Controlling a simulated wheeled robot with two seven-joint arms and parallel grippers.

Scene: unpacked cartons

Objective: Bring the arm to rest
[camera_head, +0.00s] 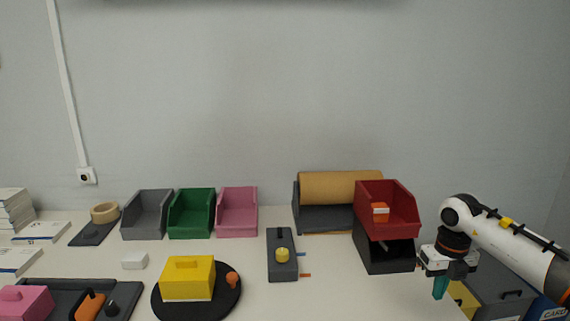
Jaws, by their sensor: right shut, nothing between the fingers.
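My right arm comes in from the right edge, and its gripper (439,288) points down over the right part of the table. The gripper's teal fingers are together with nothing between them. It hangs in front of and to the right of the black bin under the red bin, apart from both. My left gripper does not show.
A red bin (391,220) holding an orange-and-white item stands on a black bin (389,262). A yellow box (188,275) sits on a round dark plate. Grey, green and pink bins stand at the back. A grey case (501,292) is below my right arm.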

